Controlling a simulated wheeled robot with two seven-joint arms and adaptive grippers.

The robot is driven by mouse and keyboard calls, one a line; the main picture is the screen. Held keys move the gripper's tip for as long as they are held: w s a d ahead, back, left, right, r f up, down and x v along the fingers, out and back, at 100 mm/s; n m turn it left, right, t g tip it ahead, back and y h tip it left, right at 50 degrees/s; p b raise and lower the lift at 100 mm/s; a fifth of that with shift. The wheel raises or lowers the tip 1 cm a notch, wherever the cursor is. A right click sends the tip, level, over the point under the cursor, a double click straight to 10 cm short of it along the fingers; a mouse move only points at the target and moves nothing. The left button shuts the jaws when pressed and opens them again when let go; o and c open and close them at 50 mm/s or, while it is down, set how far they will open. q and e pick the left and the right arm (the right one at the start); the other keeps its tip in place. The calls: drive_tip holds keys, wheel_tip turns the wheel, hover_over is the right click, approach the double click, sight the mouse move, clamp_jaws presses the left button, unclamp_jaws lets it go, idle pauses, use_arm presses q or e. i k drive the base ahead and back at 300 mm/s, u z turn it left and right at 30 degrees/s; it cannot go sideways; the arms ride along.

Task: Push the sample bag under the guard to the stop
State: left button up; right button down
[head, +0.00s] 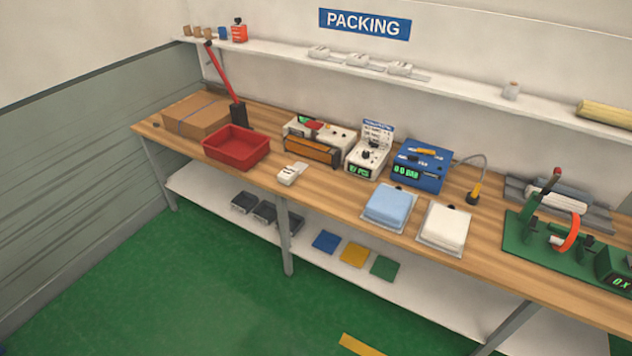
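Two clear bags lie flat near the front edge of the wooden bench, one with a blue pad (388,205) and one with a white pad (444,228). I cannot tell which is the sample bag. A white machine with an orange-brown front bar (312,151) stands behind and left of them. A white unit with a dial and green display (369,158) and a blue box with a green display (421,165) stand beside it. I cannot make out which part is the guard or the stop. Neither of my grippers shows.
The wooden bench (325,190) also carries a red tray (236,145), a cardboard box (195,115), a small white device (292,173) and a green fixture (520,235) with a red-handled lever. A white shelf (460,88) runs above. The green floor in front is mostly clear.

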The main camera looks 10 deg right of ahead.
sight(288, 175)
drive_tip(key=z, duration=1.2)
drive_tip(key=i, duration=1.05)
drive_tip(key=u, duration=1.9)
